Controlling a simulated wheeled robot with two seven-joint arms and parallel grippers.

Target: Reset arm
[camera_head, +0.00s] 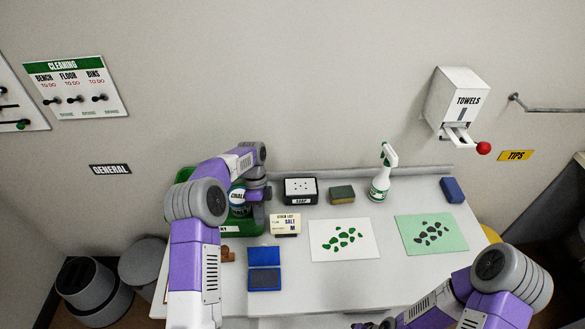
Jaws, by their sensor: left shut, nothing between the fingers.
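My left arm (192,255) reaches up from the bottom left and bends over the left part of the bench. Its gripper (257,203) points down beside a jar marked CHALK (238,197); it is shut and empty, and its tips are hard to make out. My right arm (510,275) is folded low at the bottom right. Only dark bits of its gripper (376,323) show at the bottom edge, so its jaws cannot be read.
On the bench (325,282) are a soap box (300,190), a sponge (342,195), a spray bottle (381,182), a small sign (286,224), an open blue case (264,279), a white sheet (322,252), a green sheet (455,243) and a blue block (452,190). A towel dispenser (455,98) hangs above.

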